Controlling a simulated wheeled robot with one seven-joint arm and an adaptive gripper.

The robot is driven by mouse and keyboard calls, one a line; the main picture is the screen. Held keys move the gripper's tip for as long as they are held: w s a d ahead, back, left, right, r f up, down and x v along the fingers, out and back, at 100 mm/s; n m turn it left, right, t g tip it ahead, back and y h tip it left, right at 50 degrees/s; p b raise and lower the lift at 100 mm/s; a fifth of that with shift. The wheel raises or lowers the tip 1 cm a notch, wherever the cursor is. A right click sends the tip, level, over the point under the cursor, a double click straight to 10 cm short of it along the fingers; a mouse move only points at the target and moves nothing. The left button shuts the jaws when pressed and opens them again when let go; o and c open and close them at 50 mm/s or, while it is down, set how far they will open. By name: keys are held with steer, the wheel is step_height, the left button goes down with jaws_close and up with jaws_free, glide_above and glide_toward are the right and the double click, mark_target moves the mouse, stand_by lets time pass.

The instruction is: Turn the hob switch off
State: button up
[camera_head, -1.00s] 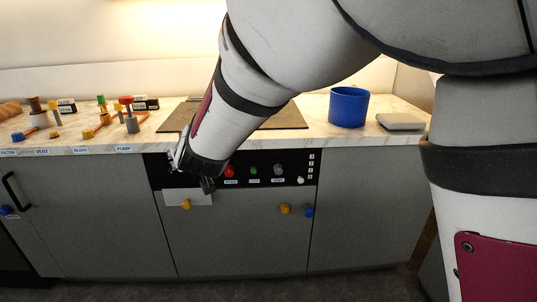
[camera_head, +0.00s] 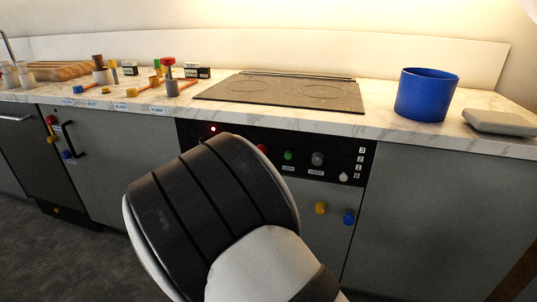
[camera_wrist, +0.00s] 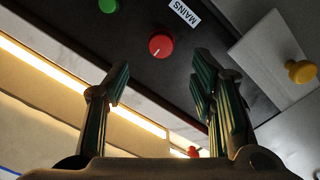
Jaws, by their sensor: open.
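The black control panel (camera_head: 325,168) sits under the hob (camera_head: 285,92). It bears a red knob (camera_head: 262,149), a green button (camera_head: 288,155) and a grey knob (camera_head: 317,159). A small red light (camera_head: 213,129) glows at its left. In the wrist view, the red knob (camera_wrist: 161,45) has a pale pointer line and stands beside a label reading MAINS (camera_wrist: 184,12). My gripper (camera_wrist: 163,72) is open and empty, its fingers apart below the red knob in that picture. In the head view, my arm hides the gripper and part of the panel. I cannot tell which control is the hob switch.
A scale marked 3 to 0 with a white knob (camera_head: 343,177) is at the panel's right. A blue pot (camera_head: 426,94) and several valves (camera_head: 170,78) stand on the counter.

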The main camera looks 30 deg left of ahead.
steer(key=b+x, duration=0.2)
steer(key=x, duration=0.9)
steer(key=c, duration=1.2)
